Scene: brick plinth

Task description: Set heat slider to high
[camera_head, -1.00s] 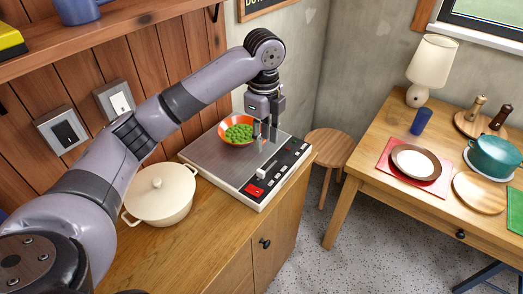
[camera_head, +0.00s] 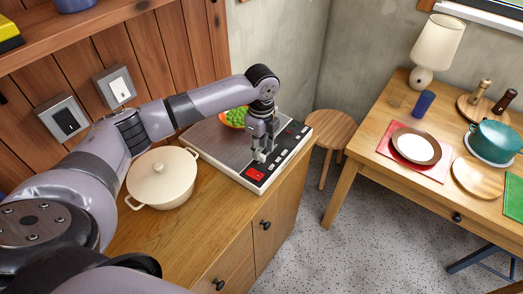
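The cooking plate (camera_head: 207,143), a flat grey appliance, sits on the wooden cabinet top. A black control strip with a red switch (camera_head: 255,174) and several pale marks runs along its right edge. My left gripper (camera_head: 262,157) points down over the strip, just beyond the red switch. Its fingertips are low, at or just above the panel, and cover the part where the heat slider's pale knob showed earlier. I cannot tell whether they touch the knob or how far apart they are. My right gripper is not in view.
An orange bowl of green peas (camera_head: 236,117) stands on the plate, partly behind my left arm. A cream lidded pot (camera_head: 161,179) stands left of the plate. A round wooden stool (camera_head: 331,130) and a laid table (camera_head: 372,151) are to the right.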

